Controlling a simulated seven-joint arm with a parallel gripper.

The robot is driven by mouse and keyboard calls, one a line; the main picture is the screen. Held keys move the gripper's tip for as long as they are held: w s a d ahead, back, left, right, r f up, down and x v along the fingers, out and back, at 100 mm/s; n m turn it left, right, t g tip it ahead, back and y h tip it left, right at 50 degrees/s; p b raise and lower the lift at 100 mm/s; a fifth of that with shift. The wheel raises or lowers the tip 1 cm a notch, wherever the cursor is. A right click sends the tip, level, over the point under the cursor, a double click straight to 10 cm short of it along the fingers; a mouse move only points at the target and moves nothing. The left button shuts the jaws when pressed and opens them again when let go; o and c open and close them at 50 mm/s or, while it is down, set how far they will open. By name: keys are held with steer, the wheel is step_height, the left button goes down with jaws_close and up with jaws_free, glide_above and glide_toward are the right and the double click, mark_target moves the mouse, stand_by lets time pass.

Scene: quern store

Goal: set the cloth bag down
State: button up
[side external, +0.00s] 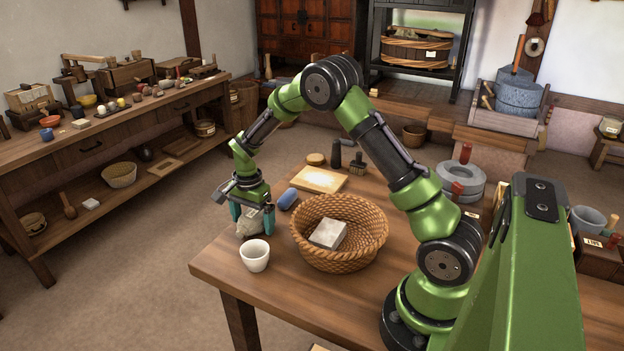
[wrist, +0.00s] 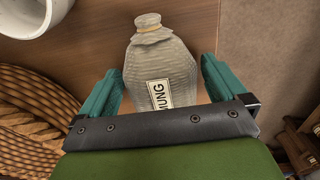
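The cloth bag (wrist: 160,68) is pale and striped, with a tied neck and a label reading MUNG. It lies between the two teal fingers of my gripper (wrist: 162,75) in the wrist view. The fingers stand wide apart, with a narrow strip of wood showing beside the bag at the right finger. In the side view, the bag (side external: 247,223) is under my gripper (side external: 252,219) at the table's far left edge. It appears to rest on the table top (side external: 225,262). Its lower part is hidden behind the gripper's body in the wrist view.
A white cup (side external: 255,255) stands just in front of the bag. A blue object (side external: 287,198) and a board (side external: 319,179) lie behind. The table's left edge is close.

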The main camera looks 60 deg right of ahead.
mark_target(252, 214)
steer(key=shift+r, duration=0.15)
steer(key=s+a+r+n+t, duration=0.1)
steer(key=s+a+r+n, duration=0.15)
steer(key=r, duration=0.75)
steer(key=s+a+r+n+t, duration=0.1)
steer(key=s+a+r, duration=0.15)
steer(key=r, duration=0.75)
steer(key=s+a+r+n+t, duration=0.1)
steer(key=s+a+n, duration=0.1)
steer(key=s, duration=0.3)
steer(key=s+a+r+n+t+y, duration=0.1)
steer(key=s+a+n+t, duration=0.1)
steer(key=s+n, duration=0.3)
steer(key=s+a+r+n+t+y, duration=0.1)
steer(key=s+a+n+t, duration=0.1)
steer(key=s, duration=0.5)
steer(key=shift+s+a+r+n, duration=0.15)
steer(key=shift+s+a+n, duration=0.1)
steer(key=shift+a+n, duration=0.6)
